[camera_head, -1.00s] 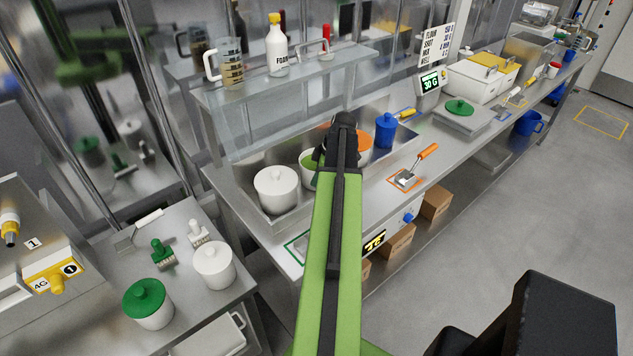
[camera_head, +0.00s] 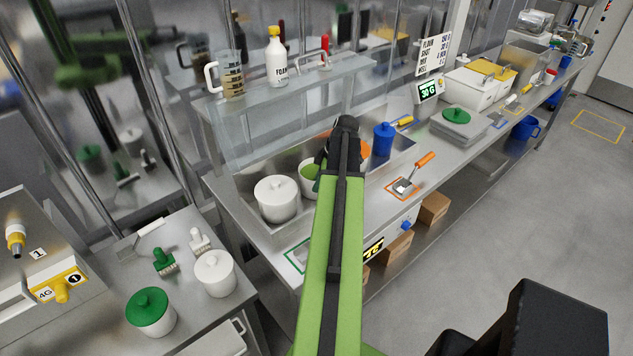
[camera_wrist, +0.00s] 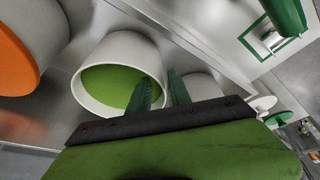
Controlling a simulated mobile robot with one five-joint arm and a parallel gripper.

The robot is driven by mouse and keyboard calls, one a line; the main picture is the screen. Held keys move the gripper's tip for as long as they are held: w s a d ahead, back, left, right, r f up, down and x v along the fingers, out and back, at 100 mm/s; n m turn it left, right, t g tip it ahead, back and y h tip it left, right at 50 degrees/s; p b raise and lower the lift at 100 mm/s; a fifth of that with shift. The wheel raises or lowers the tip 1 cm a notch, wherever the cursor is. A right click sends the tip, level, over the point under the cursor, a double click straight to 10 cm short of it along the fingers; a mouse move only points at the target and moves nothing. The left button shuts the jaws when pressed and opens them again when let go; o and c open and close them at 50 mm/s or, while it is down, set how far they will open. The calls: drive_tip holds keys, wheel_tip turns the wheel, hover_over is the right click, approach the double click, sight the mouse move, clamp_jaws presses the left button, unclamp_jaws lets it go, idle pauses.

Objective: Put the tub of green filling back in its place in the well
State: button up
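The tub of green filling (camera_head: 308,178) is white, round and lidless. It sits in the steel well (camera_head: 243,176), between a white lidded pot (camera_head: 277,198) and an orange tub (camera_head: 362,146). In the wrist view the tub (camera_wrist: 117,48) shows its open mouth with smooth green filling inside. My gripper (camera_wrist: 160,84) has dark green fingers that straddle the tub's near-right wall, one over the filling and one outside. The fingers are apart, with the rim between them; contact is hard to judge. In the head view my arm hides part of the tub.
A blue pot (camera_head: 384,138) stands further along the well. An orange-handled scraper (camera_head: 405,187) lies on the counter's front edge. A glass shelf (camera_head: 290,85) with a jug and a bottle overhangs the well's back. A side table (camera_head: 190,300) holds lidded pots and brushes.

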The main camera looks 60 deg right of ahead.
drive_tip(key=p+v, duration=0.7)
drive_tip(key=v, duration=0.2)
